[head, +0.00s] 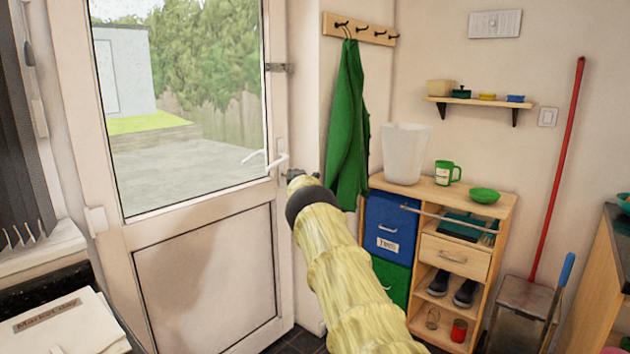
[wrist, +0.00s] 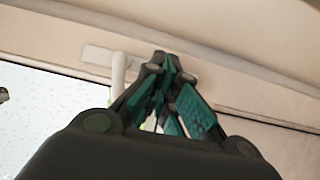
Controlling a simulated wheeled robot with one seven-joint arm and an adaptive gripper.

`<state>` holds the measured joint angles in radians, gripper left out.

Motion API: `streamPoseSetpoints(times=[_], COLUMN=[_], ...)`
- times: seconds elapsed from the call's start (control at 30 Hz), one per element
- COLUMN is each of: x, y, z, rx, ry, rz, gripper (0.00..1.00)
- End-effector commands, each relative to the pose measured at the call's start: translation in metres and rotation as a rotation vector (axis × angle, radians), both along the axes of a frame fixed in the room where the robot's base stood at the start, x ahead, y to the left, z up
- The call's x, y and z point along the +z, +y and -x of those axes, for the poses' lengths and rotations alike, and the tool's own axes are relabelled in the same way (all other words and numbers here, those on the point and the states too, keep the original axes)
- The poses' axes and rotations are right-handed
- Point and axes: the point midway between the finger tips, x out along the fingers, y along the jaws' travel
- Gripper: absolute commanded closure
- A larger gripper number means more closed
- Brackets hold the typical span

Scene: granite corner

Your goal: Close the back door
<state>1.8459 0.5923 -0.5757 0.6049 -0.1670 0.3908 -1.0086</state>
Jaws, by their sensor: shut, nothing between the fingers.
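The back door (head: 205,240) is white with a large glass pane above a solid lower panel. In the head view it stands at or near its frame; I cannot tell whether it is fully shut. Its white lever handle (head: 265,161) sits at the right edge and points left. My gripper (head: 292,175) is at the end of my yellow-sleeved arm, just right of and below the handle. In the wrist view my gripper (wrist: 165,75) has its fingers together and empty, beside the white handle (wrist: 118,75). Whether they touch is unclear.
A green cloth (head: 350,120) hangs from a hook rail just right of the door. A wooden cabinet (head: 450,205) with a white bin (head: 403,150) stands further right. A dark counter with papers (head: 65,325) is lower left.

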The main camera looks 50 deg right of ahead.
Motion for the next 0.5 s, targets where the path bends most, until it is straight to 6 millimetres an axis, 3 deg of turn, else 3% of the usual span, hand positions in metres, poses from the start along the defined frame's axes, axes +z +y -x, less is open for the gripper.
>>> streamPoseSetpoints(times=[0.13,0.5], x=[0.001,-0.001], y=[0.012,0.018], z=[0.003,0.034], rx=[0.01,0.017], ry=[0.002,0.001], rz=[0.0,-0.002], gripper=[1.0,1.0])
